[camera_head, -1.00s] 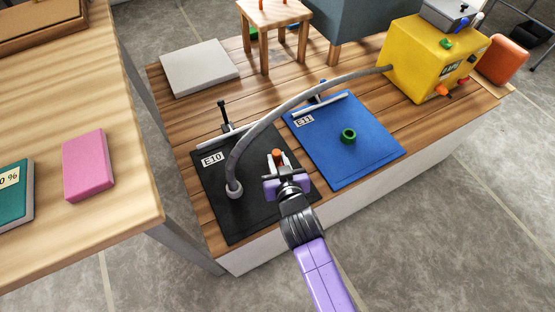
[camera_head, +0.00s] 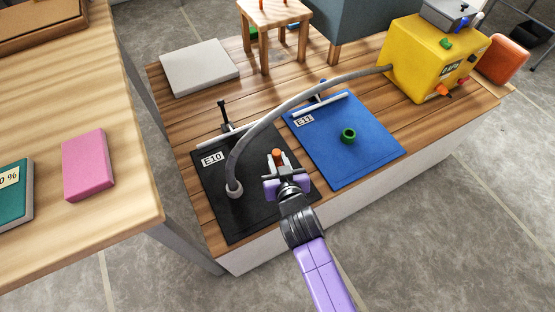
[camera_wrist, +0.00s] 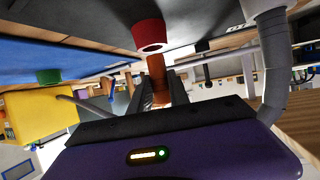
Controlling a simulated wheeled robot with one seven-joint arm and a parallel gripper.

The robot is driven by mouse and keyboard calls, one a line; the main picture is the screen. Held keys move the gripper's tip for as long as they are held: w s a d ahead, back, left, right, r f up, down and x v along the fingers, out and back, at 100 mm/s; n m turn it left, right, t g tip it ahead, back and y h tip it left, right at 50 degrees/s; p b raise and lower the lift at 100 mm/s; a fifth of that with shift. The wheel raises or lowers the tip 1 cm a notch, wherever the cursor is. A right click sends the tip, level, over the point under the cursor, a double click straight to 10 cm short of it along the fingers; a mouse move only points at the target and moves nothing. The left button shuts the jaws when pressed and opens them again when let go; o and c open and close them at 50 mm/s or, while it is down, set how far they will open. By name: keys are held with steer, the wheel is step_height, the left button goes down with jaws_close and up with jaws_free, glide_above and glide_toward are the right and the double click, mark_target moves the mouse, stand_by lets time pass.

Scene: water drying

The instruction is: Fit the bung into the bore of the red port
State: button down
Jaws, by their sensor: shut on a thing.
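My gripper (camera_head: 281,172) is over the black mat labelled E10 (camera_head: 220,215). It is shut on the orange-brown bung (camera_head: 276,153), whose top shows between the fingers in the head view. In the wrist view, which is upside down, the bung (camera_wrist: 158,78) stands out from between the dark fingers. The red port (camera_wrist: 149,34) is on the black mat, with its pale rim right at the bung's end. I cannot tell whether the bung's end has entered the bore. The red port is hidden behind my gripper in the head view.
A grey hose (camera_head: 285,108) arches from the yellow box (camera_head: 425,60) to the black mat, left of my gripper. A blue mat labelled E11 (camera_head: 345,165) with a green port (camera_head: 348,136) lies to the right. A clamp post (camera_head: 224,112) stands at the black mat's back edge.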

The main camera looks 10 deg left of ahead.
steer(key=shift+f+b, duration=1.35)
steer(key=shift+f, duration=0.3)
steer(key=shift+r+p, duration=1.25)
steer(key=shift+r, duration=0.1)
steer(key=shift+f+b, duration=1.2)
steer(key=shift+f, duration=0.15)
stand_by(1.0)
steer(key=c, duration=1.2)
jaws_free()
steer(key=shift+f, duration=0.1)
steer(key=shift+o, duration=0.2)
steer(key=shift+p+v, duration=1.55)
steer(key=shift+v, duration=2.4)
